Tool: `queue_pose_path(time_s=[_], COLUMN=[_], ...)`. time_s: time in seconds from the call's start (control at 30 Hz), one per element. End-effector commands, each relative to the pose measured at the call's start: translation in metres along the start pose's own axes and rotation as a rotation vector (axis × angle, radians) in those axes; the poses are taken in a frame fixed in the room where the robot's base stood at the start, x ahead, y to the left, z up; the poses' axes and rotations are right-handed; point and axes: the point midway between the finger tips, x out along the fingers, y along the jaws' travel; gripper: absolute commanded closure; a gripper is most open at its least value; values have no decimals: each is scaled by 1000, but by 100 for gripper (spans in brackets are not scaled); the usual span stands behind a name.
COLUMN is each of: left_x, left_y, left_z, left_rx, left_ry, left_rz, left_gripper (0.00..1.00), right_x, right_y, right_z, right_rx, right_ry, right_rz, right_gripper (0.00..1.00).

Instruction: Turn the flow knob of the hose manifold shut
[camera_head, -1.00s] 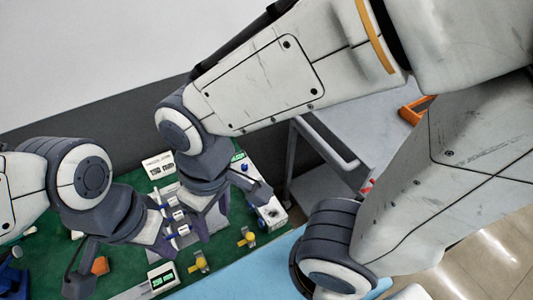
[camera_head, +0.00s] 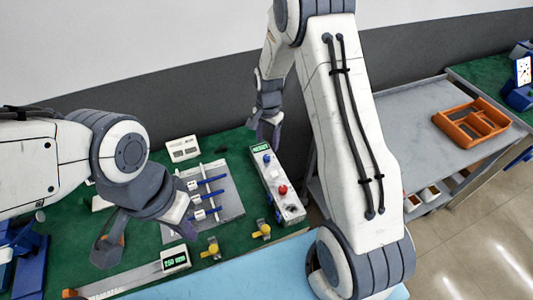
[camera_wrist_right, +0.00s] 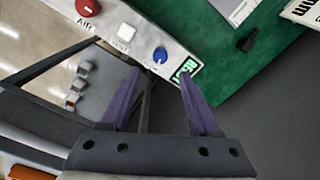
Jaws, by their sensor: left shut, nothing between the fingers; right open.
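The hose manifold is a long pale grey box (camera_head: 278,186) on the green bench in the head view. It carries a blue knob (camera_head: 267,159), a red knob (camera_head: 283,190) and a green display (camera_head: 260,147). The blue knob, with a small label below it, also shows in the right wrist view (camera_wrist_right: 160,54). My right gripper (camera_head: 265,133) is open and empty at the box's far end. In its wrist view the fingertips (camera_wrist_right: 159,73) flank the blue knob, seemingly apart from it.
A grey rack (camera_head: 228,194) with several syringe-like parts stands left of the box. Yellow valves (camera_head: 262,230) and a display unit (camera_head: 174,260) are nearer the front. A white display (camera_head: 183,149) stands behind. A cart with an orange tray (camera_head: 473,122) is at right.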

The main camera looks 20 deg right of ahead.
Motion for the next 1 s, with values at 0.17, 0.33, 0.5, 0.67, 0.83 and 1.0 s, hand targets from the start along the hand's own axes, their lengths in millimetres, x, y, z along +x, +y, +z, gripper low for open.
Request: queue_pose_path(time_s=[0.17,0.33,0.5,0.67,0.83,1.0], left_x=[-10,-15,-17,-16,-16,-16], left_y=[1,1,1,1,1,1], left_z=[-1,-1,-1,-1,-1,-1], left_rx=[-1,-1,-1,-1,-1,-1], left_ry=[0,0,0,0,0,0], left_rz=[0,0,0,0,0,0], left_gripper=[100,100,100,100,100,100], right_x=[35,61,74,76,76,76], right_y=[1,0,0,0,0,0], right_z=[2,2,1,1,1,1], right_rx=[-2,-4,-4,-4,-4,-4], right_ry=[-4,-3,-1,-1,-1,-1], right_rz=[5,3,0,0,0,0], right_gripper=[38,38,38,38,50,100])
